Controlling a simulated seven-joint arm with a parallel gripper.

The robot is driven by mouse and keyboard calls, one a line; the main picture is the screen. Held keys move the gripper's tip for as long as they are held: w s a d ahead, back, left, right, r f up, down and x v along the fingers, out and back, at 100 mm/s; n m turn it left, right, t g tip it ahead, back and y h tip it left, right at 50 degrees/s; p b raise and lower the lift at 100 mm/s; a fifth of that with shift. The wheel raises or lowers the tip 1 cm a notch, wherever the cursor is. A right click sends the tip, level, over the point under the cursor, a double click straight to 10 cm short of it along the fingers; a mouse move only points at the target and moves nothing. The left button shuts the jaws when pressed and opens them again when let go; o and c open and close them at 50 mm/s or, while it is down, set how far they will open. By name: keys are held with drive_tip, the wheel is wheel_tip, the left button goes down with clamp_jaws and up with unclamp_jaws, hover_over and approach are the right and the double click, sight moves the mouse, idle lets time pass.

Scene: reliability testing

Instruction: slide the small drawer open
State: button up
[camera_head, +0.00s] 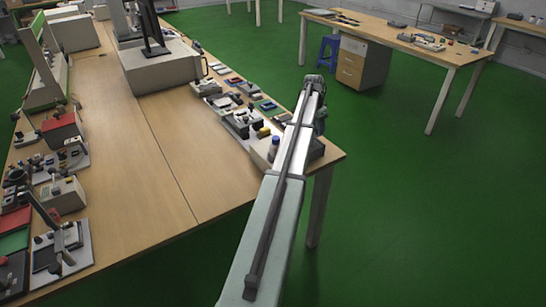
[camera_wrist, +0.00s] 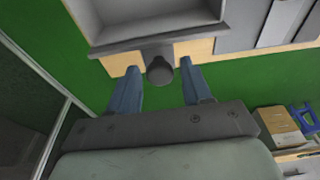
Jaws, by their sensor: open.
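The small drawer (camera_wrist: 150,45) is a grey box at the top of the wrist view, with its front edge facing my gripper and part of its inside showing. A dark round knob (camera_wrist: 160,71) sticks out from its front. My gripper (camera_wrist: 159,66) is open, with one blue finger on each side of the knob. Gaps show between the knob and both fingers, so it is not clasped.
The wooden table (camera_head: 150,170) carries several small devices along its right edge, close to my arm. A blue-capped bottle (camera_head: 273,149) stands beside the arm. A monitor (camera_head: 152,30) is at the back. Green floor (camera_head: 420,210) lies open to the right, before another workbench (camera_head: 400,38).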

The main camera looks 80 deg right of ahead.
drive_tip(key=shift+r, duration=0.1)
drive_tip(key=shift+r, duration=2.4)
